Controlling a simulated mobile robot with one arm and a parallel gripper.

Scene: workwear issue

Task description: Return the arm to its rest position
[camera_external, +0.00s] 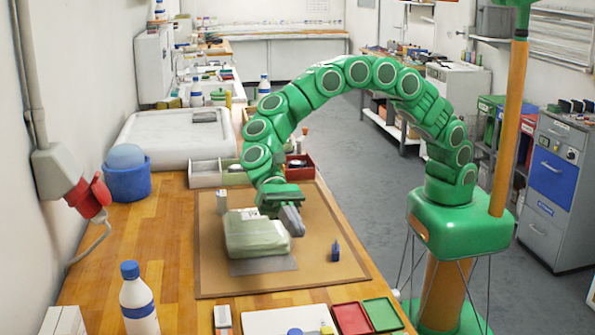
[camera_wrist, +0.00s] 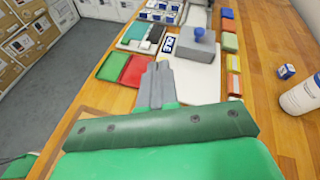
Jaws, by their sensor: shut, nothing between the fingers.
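My green arm rises from its green base at the right and arches over the workbench in the external view. My gripper (camera_external: 292,221) is low over the brown mat (camera_external: 325,272), at the right side of a pale green folded bundle (camera_external: 252,236). I cannot tell whether it touches the bundle. The bundle lies on a grey sheet (camera_external: 264,266) on the mat. In the wrist view the grey fingers of my gripper (camera_wrist: 157,84) are together and empty, pointing along the bench.
A small blue item (camera_external: 335,251) stands on the mat right of the bundle. Red (camera_external: 351,318) and green (camera_external: 383,313) trays lie at the near edge. A white bottle (camera_external: 138,302) stands near left. Divided bins (camera_external: 205,174) stand behind the mat. The floor aisle (camera_external: 370,190) is clear.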

